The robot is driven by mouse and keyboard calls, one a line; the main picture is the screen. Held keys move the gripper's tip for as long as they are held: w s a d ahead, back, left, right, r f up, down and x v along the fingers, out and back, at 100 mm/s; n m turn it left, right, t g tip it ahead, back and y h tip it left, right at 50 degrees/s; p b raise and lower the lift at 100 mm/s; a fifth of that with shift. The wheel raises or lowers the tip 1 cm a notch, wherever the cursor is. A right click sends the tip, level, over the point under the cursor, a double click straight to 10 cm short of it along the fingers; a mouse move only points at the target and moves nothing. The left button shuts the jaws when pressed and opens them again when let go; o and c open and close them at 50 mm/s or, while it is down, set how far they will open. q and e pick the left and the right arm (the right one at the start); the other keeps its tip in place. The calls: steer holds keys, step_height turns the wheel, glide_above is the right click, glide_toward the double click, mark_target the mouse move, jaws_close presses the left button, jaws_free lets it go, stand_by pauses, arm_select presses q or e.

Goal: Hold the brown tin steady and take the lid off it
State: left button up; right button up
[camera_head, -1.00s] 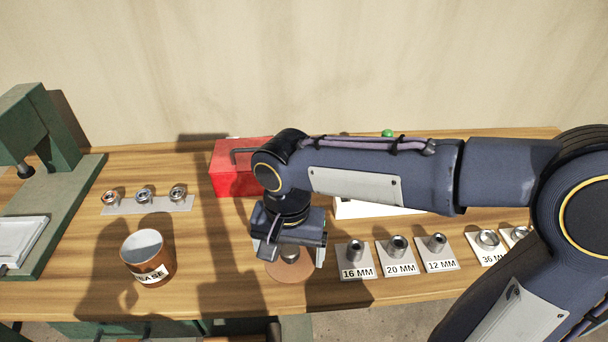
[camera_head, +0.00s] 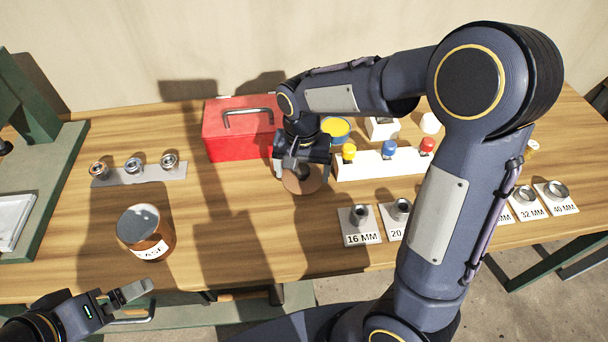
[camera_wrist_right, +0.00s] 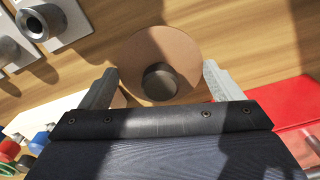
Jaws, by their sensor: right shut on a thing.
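The brown tin (camera_head: 158,250) stands upright on the bench at the left in the head view. Its top is open, showing a grey inside, and a white label is partly readable on its front. The lid (camera_head: 303,184), a brown disc with a dark knob, is away from the tin, right of it. My right gripper (camera_head: 300,172) is shut on the lid; in the right wrist view the lid (camera_wrist_right: 140,50) shows between its fingertips. Whether the lid touches the bench is unclear. My left gripper (camera_head: 130,292) is below the tin, apart from it; its finger gap is not clear.
A red toolbox (camera_head: 235,138) stands behind the lid. A white block with coloured knobs (camera_head: 380,165) is to its right, and labelled punch blocks (camera_head: 358,226) are in front. A green press (camera_head: 40,175) is at far left. Bench between tin and lid is clear.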

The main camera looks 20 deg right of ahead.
mark_target(304, 179)
steer(key=shift+w+d+f, duration=0.3)
steer(key=shift+w+f, duration=0.05)
steer(key=shift+f, duration=0.2)
steer(key=shift+w+d+f, duration=0.1)
steer(key=shift+f, duration=0.85)
steer(key=shift+w+d+f, duration=0.1)
steer(key=shift+f, duration=0.8)
steer(key=shift+f, duration=0.2)
steer(key=o, duration=0.9)
step_height(304, 179, up, 12)
steer(key=shift+r, duration=0.2)
steer(key=s+d+n+t+y, duration=0.2)
steer(key=s+n+t+y, duration=0.1)
steer(key=s, duration=1.7)
steer(key=r+n+t, duration=0.1)
steer(key=t, duration=0.1)
steer(key=shift+s+t+y, duration=0.2)
steer(key=shift+t+y, duration=0.2)
